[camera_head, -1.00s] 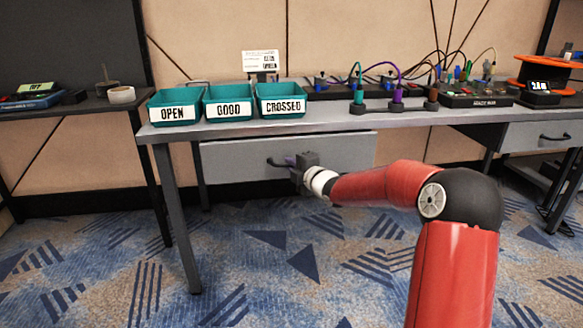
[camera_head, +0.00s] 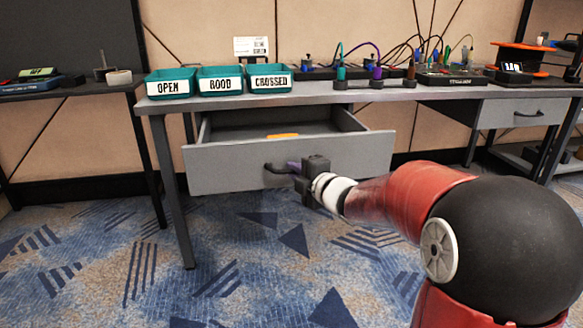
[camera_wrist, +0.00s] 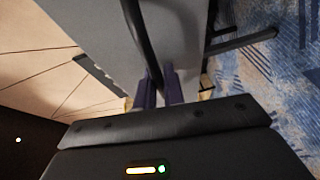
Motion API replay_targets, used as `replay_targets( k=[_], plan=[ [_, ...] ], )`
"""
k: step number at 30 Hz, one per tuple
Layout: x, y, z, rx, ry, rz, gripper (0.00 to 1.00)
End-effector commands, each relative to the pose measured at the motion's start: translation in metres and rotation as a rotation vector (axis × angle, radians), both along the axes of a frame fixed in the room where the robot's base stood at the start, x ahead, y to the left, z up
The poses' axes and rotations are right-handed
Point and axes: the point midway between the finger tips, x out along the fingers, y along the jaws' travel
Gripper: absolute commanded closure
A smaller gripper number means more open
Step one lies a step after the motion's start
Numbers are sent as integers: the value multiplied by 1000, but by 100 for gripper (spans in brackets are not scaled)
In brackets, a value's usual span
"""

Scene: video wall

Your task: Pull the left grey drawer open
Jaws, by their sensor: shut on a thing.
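The left grey drawer (camera_head: 230,170) stands partly pulled out from under the grey table, and its inside shows from above. An orange thing (camera_head: 283,136) lies in it. Its black handle (camera_head: 272,167) is on the front panel. My gripper (camera_head: 293,167) is at the handle, coming from the right, with its purple fingers shut on it. In the wrist view, the purple fingers of my gripper (camera_wrist: 160,88) are on either side of the dark handle bar (camera_wrist: 143,42), against the grey drawer front (camera_wrist: 85,30).
Teal bins (camera_head: 170,84) labelled OPEN, GOOD and CROSSED stand on the table (camera_head: 330,96) above the drawer. A second grey drawer (camera_head: 522,112) at the right is shut. Blue patterned carpet lies clear in front of the left drawer.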

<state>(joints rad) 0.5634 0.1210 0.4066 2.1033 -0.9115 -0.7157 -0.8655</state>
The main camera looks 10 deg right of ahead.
Motion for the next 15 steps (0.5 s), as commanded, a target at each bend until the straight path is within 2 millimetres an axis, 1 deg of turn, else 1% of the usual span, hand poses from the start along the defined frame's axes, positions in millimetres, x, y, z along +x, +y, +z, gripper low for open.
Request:
replay_targets(
  k=[1, 6, 10, 15],
  plan=[
    [-7, 0, -1, -3, 0, -2, 100],
    [-22, -1, -1, 0, 2, -2, 100],
    [-26, 0, -1, 0, 1, -1, 100],
    [-27, 0, 0, 0, 1, -1, 100]
  ],
)
